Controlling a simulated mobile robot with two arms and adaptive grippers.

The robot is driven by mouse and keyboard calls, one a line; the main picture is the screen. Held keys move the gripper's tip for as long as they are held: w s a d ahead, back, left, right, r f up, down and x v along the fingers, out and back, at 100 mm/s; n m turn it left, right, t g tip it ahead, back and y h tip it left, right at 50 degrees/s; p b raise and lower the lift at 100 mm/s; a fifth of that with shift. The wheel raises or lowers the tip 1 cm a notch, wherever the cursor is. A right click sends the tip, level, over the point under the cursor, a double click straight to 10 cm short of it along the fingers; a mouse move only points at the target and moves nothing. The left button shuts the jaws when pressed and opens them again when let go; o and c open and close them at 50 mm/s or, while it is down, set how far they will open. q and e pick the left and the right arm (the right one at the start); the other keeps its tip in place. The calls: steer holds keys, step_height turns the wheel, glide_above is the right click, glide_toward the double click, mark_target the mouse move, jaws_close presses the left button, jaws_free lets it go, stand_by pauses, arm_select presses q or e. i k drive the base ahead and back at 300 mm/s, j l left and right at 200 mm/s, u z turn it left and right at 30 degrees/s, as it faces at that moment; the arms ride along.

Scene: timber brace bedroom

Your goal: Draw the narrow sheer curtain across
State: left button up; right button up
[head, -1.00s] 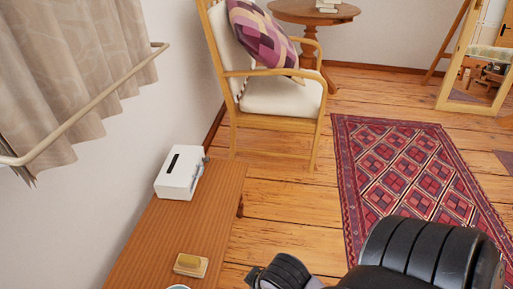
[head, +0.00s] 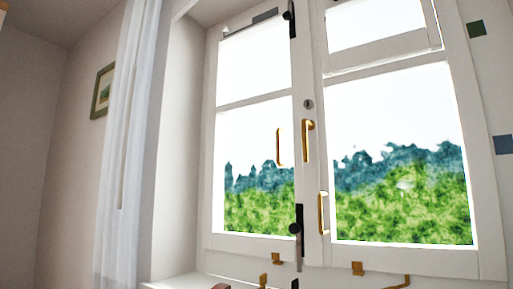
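A narrow white sheer curtain (head: 126,150) hangs at the left side of the window in the head view. It is gathered into a tall narrow bundle and its top and bottom run out of the picture. The window (head: 310,140) to its right is uncovered, with white frames and brass handles. Neither of my grippers shows in this view, so I cannot see how they stand.
A white sill (head: 185,281) runs under the window. A small framed picture (head: 103,91) hangs on the wall left of the curtain. Brass handles (head: 307,140) and a dark latch (head: 298,228) stick out from the window frames.

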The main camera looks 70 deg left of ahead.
mark_target(123, 276)
steer(key=u, duration=3.05)
